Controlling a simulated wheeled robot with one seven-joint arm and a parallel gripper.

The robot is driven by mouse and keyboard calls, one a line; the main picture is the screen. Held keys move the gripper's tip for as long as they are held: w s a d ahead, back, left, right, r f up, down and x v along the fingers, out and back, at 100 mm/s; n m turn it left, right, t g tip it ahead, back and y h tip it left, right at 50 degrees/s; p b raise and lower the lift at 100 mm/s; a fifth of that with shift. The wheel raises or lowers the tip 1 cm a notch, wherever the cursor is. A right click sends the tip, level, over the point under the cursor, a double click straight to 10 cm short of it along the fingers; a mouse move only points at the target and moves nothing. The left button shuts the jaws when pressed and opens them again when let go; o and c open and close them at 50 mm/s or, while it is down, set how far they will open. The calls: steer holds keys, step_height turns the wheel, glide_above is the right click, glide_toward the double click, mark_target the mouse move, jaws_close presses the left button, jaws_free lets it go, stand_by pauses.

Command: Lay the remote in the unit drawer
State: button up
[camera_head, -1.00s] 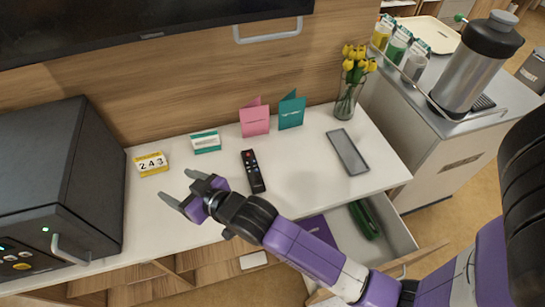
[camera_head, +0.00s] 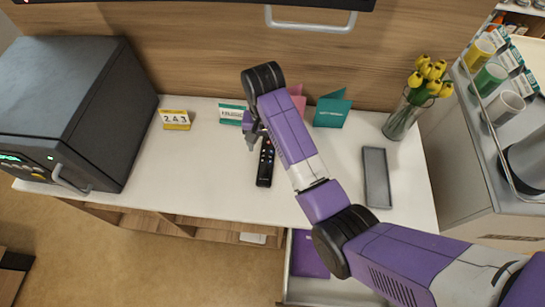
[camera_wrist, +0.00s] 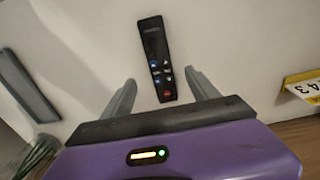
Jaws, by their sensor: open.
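The black remote (camera_head: 265,163) lies on the white counter top (camera_head: 215,175), long side running front to back. In the wrist view the remote (camera_wrist: 157,58) lies with its lower end between my gripper's open fingers (camera_wrist: 161,92); they do not touch it. In the head view my gripper (camera_head: 252,142) is just above the remote's far end, partly hidden by my purple arm. The unit drawer (camera_head: 335,290) stands open below the counter's front edge, with a purple item (camera_head: 309,255) inside. My arm hides part of the drawer.
A grey tablet-like slab (camera_head: 376,178) lies right of the remote. A calendar (camera_head: 175,120), a small box (camera_head: 231,114), pink and teal cards (camera_head: 332,110) and a tulip vase (camera_head: 404,118) line the back.

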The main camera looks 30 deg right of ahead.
mark_target(266, 159)
step_height(266, 159, down, 7)
steer(key=shift+f+p, duration=0.2)
steer(key=shift+p, duration=0.3)
jaws_close()
